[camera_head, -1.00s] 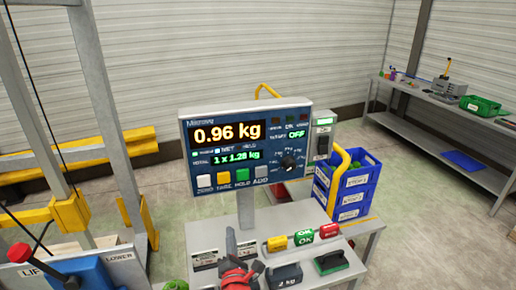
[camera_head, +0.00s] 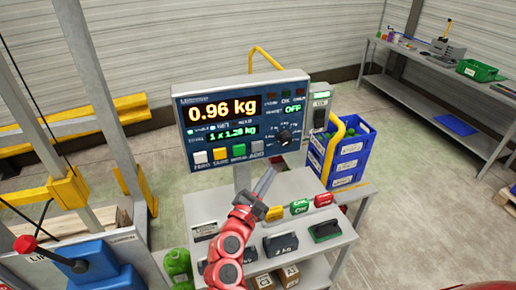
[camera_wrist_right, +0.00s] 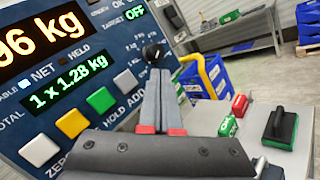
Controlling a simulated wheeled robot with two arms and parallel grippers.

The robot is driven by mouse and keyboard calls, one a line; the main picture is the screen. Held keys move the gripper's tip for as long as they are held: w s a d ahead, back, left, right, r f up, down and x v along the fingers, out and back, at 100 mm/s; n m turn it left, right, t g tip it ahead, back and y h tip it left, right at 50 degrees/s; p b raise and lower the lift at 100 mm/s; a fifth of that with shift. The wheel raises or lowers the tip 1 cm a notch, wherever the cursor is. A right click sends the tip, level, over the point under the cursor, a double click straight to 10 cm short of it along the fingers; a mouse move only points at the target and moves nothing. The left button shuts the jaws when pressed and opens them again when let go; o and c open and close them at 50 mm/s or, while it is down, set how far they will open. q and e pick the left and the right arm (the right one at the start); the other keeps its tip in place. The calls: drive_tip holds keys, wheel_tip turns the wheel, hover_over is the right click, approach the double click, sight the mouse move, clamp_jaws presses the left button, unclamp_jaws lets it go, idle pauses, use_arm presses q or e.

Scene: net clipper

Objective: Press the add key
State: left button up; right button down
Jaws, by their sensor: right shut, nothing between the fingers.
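The scale's blue indicator panel (camera_head: 182,125) stands on a post and reads 0.96 kg. Its keys run along the bottom: white ZERO, orange TARE, green HOLD and the grey ADD key (camera_head: 257,146). In the right wrist view the ADD key (camera_wrist_right: 119,80) is visible just left of the fingers. My right gripper (camera_head: 268,177) is shut and empty, in front of and just below the panel's lower edge near the ADD key. In the wrist view the closed fingers (camera_wrist_right: 160,80) point up toward the panel's right part, with the black knob beyond their tips. I cannot tell any contact. My left gripper is out of view.
A grey table (camera_head: 283,187) below the panel holds several small blocks and a black-and-green handled pad (camera_head: 325,230). Blue crates (camera_head: 346,158) stand to the right. A lever station with a blue box (camera_head: 92,265) is at lower left. A workbench is at the far right.

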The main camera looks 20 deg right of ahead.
sight(263, 146)
drive_tip(key=shift+w+a+b, duration=0.15)
drive_tip(key=shift+w+b, duration=1.3)
drive_tip(key=shift+w, duration=2.5)
drive_tip(key=shift+w+r, duration=0.1)
drive_tip(key=shift+w, duration=0.05)
drive_tip(key=shift+w, duration=0.3)
drive_tip(key=shift+w, duration=0.4)
drive_tip(key=shift+s, duration=0.1)
drive_tip(key=shift+s+p, duration=0.7)
drive_tip(key=shift+s, duration=0.1)
